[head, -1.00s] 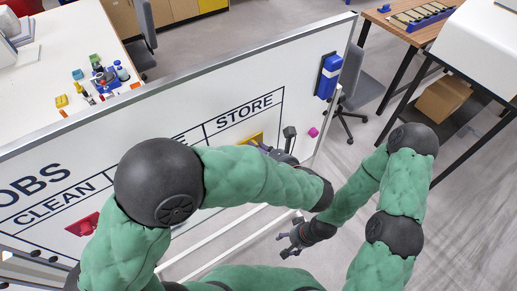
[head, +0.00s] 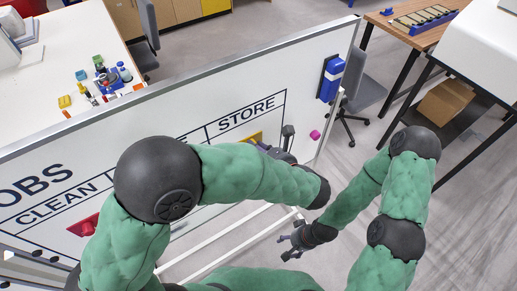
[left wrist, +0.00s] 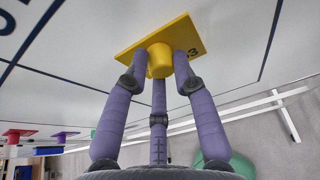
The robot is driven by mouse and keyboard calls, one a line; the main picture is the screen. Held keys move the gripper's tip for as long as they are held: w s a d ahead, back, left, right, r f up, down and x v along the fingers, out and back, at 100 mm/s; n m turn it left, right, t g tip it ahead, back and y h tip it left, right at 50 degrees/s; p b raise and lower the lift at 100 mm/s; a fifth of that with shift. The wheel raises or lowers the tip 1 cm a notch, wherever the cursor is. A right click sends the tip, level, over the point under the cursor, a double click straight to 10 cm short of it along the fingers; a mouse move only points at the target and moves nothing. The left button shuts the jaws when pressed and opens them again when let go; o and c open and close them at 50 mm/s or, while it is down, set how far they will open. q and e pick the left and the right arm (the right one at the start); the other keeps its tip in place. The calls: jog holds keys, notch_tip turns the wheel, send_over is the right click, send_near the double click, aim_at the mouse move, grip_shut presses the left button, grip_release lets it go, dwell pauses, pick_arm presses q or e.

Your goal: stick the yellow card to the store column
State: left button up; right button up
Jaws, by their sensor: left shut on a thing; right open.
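The yellow card (head: 256,136) is in the STORE column (head: 246,117) of the whiteboard, partly hidden behind my left arm in the head view. In the left wrist view the yellow card (left wrist: 133,48) is a tilted-looking plate with a round knob and dark digits. My left gripper (left wrist: 160,60) is shut on that knob with its purple fingers; the gripper also shows in the head view (head: 268,150). The card is at the board face; I cannot tell whether it touches. My right gripper (head: 292,244) is open and empty, low in front of the board.
A red card (head: 84,226) is on the board at the lower left. A blue and white eraser (head: 331,78) and a pink magnet (head: 315,135) are at the board's right end. A white table (head: 45,75) with small items stands behind.

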dwell(0.3)
pick_arm(q)
jog(key=o, duration=0.9)
jog(key=shift+s+d+p, duration=0.25)
jog(key=shift+s+d, duration=0.45)
jog(key=shift+s, duration=0.25)
jog(key=shift+s+d+p, duration=0.3)
jog(key=shift+s+d, duration=0.4)
jog(key=shift+s, duration=0.25)
jog(key=shift+s+d+p, duration=0.25)
jog(key=shift+s+d, duration=0.45)
jog(key=shift+s, duration=0.25)
